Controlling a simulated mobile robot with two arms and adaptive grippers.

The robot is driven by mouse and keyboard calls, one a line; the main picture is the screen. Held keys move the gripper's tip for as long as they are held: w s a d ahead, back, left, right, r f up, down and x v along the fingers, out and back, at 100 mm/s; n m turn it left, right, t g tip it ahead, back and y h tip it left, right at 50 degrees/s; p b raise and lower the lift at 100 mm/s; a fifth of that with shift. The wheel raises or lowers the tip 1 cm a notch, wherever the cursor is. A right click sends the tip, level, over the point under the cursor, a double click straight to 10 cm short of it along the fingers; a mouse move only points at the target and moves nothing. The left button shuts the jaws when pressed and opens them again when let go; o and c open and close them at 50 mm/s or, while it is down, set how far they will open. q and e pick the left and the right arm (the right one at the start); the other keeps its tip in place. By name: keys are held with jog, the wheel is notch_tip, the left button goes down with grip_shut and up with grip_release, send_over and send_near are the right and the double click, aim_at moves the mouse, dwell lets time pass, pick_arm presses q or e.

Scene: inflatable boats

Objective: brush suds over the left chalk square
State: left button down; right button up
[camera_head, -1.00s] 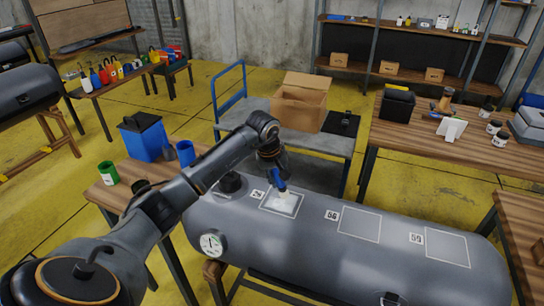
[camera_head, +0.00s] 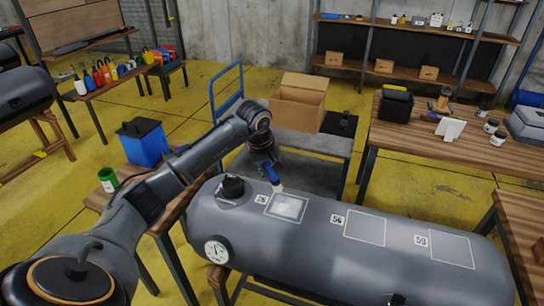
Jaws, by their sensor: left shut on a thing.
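The grey inflatable tube (camera_head: 330,260) lies across the lower part of the head view, with a row of three chalk squares on top. The left chalk square (camera_head: 297,216) has a white patch of suds (camera_head: 287,207) over much of its inside. My left gripper (camera_head: 268,171) is shut on a blue-handled brush (camera_head: 273,177). The brush's pale bristles are at the upper left edge of the left square; whether they touch the tube is hard to tell. The middle square (camera_head: 365,227) and right square (camera_head: 444,248) look bare. My right gripper is not in view.
A pressure gauge (camera_head: 217,251) and a black valve (camera_head: 232,187) sit at the tube's left end. A grey cart with an open cardboard box (camera_head: 299,102) stands behind it. A blue bin (camera_head: 143,142) and green cup (camera_head: 108,180) stand on the left table.

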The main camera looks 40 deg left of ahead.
aim_at(271, 179)
pick_arm(q)
jog(key=shift+a+r+p, duration=0.1)
jog(key=shift+r+p, duration=0.3)
jog(key=shift+r, duration=0.55)
jog(key=shift+a+r+p, duration=0.1)
jog(key=shift+r+p, duration=0.35)
jog(key=shift+r, duration=0.65)
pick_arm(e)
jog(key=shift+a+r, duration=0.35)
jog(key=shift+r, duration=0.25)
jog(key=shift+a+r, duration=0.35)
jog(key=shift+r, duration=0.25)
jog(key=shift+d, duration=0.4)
